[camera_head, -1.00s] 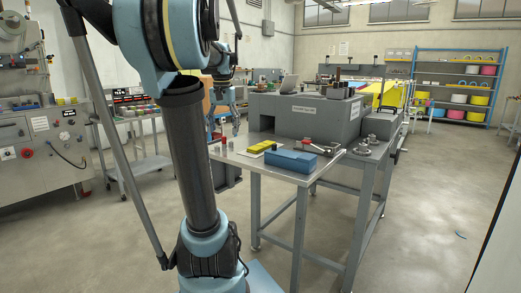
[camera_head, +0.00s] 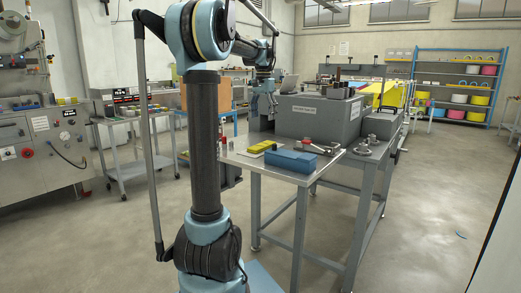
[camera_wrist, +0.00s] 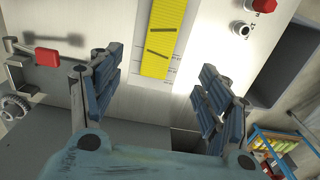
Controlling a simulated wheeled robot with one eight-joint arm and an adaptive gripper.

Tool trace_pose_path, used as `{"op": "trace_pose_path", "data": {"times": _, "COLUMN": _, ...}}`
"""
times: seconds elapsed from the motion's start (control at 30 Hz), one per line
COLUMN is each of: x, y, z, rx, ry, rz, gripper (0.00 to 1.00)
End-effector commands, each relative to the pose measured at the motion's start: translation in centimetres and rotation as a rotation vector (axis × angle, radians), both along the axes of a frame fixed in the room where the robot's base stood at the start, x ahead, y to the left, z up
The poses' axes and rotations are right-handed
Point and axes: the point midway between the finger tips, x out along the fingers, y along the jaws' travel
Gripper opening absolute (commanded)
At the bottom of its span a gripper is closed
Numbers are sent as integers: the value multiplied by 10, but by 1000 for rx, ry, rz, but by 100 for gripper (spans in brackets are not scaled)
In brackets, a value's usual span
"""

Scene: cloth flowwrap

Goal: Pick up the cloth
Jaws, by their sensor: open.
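I cannot make out a cloth for certain in either view. A flat yellow piece (camera_head: 258,147) with dark slanted marks lies on a white sheet on the steel table (camera_head: 238,160). The yellow piece also shows at the top middle of the wrist view (camera_wrist: 163,38). My gripper (camera_wrist: 158,66) is open, its two blue-padded fingers spread wide, with nothing seen between them. It is above the table's far side, and the yellow piece lies beyond the fingertips. In the head view my gripper is small and its fingers are hard to make out.
A blue box (camera_head: 291,161) sits on the table beside the yellow piece. A red-handled clamp (camera_wrist: 47,57) is at left in the wrist view; a red knob (camera_wrist: 264,5) is at upper right. A grey machine (camera_head: 315,117) stands behind the table.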

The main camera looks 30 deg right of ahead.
Motion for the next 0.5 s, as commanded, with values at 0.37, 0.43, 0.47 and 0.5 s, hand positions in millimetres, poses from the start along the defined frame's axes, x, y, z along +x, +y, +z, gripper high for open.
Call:
{"op": "trace_pose_path", "data": {"times": 0.37, "x": 0, "y": 1, "z": -64, "rx": 0, "ry": 0, "rz": 1, "gripper": 70}}
{"op": "trace_pose_path", "data": {"times": 0.43, "x": 0, "y": 1, "z": -71, "rx": 0, "ry": 0, "rz": 1, "gripper": 70}}
{"op": "trace_pose_path", "data": {"times": 0.47, "x": 0, "y": 1, "z": -73, "rx": 0, "ry": 0, "rz": 1, "gripper": 70}}
{"op": "trace_pose_path", "data": {"times": 0.5, "x": 0, "y": 1, "z": -75, "rx": 0, "ry": 0, "rz": 1, "gripper": 70}}
